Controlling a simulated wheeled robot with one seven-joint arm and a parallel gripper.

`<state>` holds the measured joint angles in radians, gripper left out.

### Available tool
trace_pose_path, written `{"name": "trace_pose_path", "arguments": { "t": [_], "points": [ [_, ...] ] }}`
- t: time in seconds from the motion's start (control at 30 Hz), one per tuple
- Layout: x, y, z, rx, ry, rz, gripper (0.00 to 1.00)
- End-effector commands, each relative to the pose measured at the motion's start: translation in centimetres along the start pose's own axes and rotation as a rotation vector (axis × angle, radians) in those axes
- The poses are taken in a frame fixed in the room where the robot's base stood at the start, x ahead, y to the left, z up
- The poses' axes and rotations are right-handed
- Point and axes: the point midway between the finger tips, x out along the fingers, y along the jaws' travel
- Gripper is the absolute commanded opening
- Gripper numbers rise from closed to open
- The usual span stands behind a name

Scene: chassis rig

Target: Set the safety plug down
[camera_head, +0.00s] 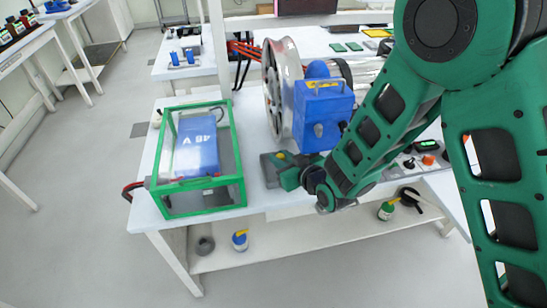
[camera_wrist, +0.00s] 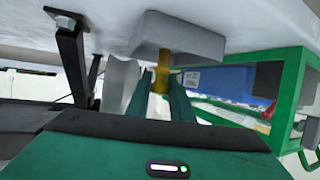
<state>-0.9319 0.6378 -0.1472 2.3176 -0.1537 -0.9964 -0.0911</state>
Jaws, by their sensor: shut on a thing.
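The safety plug appears to be the yellow piece (camera_wrist: 160,75) between my green fingers in the wrist view; a bit of yellow (camera_head: 281,155) also shows at my gripper in the head view. My gripper (camera_head: 284,172) is low at the bench front, and its fingers (camera_wrist: 161,92) are shut on the yellow piece. A grey block (camera_wrist: 178,40) meets the end of the yellow piece in the wrist view. I cannot tell whether they are joined or only touching. The grey block (camera_head: 268,168) also shows beside my gripper in the head view, partly hidden by it.
A green frame (camera_head: 240,150) around a blue 48V battery (camera_head: 196,145) stands left of my gripper. A blue box (camera_head: 322,112) and a large silver wheel (camera_head: 285,80) stand behind it. Bare white bench top (camera_head: 258,200) shows in front. A lower shelf (camera_head: 300,240) holds small items.

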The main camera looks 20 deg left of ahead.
Motion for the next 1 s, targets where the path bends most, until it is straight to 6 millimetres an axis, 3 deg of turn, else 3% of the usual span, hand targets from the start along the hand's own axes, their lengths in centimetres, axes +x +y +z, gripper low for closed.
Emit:
{"name": "trace_pose_path", "arguments": {
  "t": [0.13, 0.47, 0.5, 0.53, 1.0],
  "points": [
    [1.08, 0.52, 0.98, 0.003, 0.0, 0.011, 0.0],
    [1.08, 0.85, 1.25, 0.006, -0.001, 0.015, 0.0],
    [1.06, 0.83, 1.2, 0.005, 0.0, 0.015, 0.3],
    [1.06, 0.83, 1.2, 0.005, 0.0, 0.014, 0.37],
    [0.35, 0.59, 0.89, 0.005, -0.001, 0.009, 0.39]
  ]
}}
